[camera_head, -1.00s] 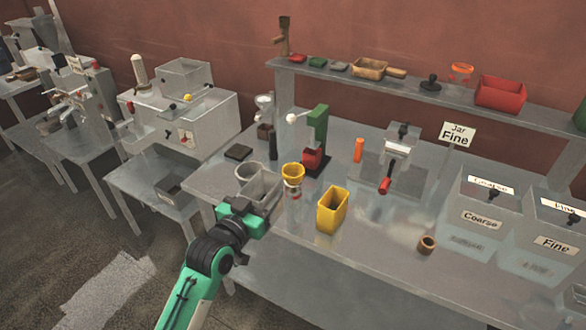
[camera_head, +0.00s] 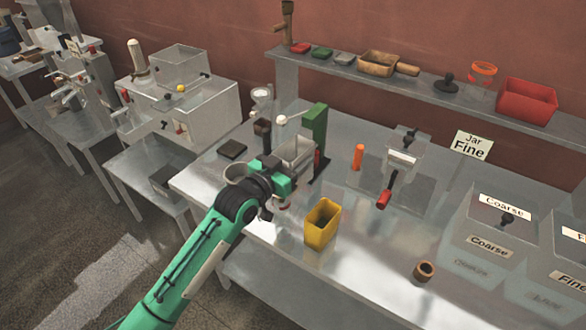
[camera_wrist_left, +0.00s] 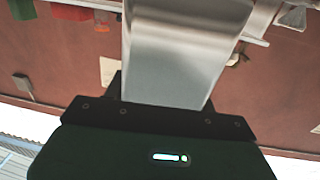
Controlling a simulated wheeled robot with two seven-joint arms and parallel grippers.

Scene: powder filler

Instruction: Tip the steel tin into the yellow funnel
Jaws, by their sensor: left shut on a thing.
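The steel tin (camera_head: 297,154) is an open grey box held at the end of my left gripper (camera_head: 283,183), above the table beside the green-backed stand. The gripper is shut on it. In the head view it looks roughly upright, though its exact tilt is hard to tell. In the left wrist view the tin (camera_wrist_left: 178,50) stretches away from the dark gripper (camera_wrist_left: 160,110). My right gripper is not in view.
A yellow bin (camera_head: 322,224) stands close to the right of my left gripper. The green stand (camera_head: 317,130) is just behind the tin. A grey round cup (camera_head: 237,171) is to the left. A brown ring (camera_head: 424,271) lies at the front right, with open tabletop around it.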

